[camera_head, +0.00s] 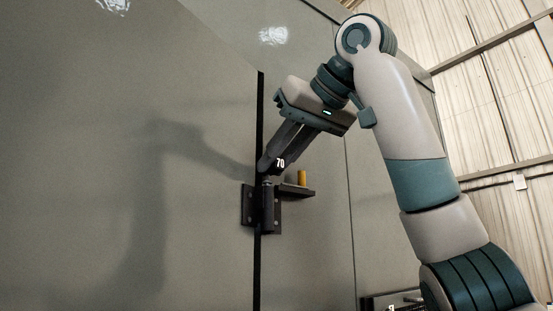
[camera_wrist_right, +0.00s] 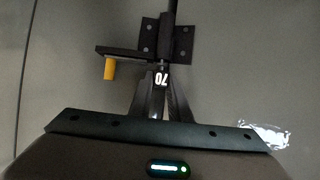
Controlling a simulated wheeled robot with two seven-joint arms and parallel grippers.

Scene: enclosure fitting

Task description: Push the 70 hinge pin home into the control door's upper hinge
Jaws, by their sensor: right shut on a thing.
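My right gripper (camera_head: 268,166) is shut on the dark hinge pin with a white 70 label (camera_head: 280,163), just above the hinge. In the right wrist view the label (camera_wrist_right: 161,79) shows between the two fingers (camera_wrist_right: 160,98). The dark hinge (camera_head: 267,208) has bolted plates and an upright barrel at the black gap between two grey panels. It also shows in the right wrist view (camera_wrist_right: 183,43). The pin is in line with the barrel, at its upper end. How deep its shaft sits is hidden. My left gripper is not in view.
A small dark shelf (camera_head: 298,191) juts out right beside the hinge and bears a yellow cylinder (camera_head: 302,177), close to the right fingers. Large grey panels (camera_head: 120,90) stand behind. A dark item with a white mark (camera_head: 391,303) shows low at right.

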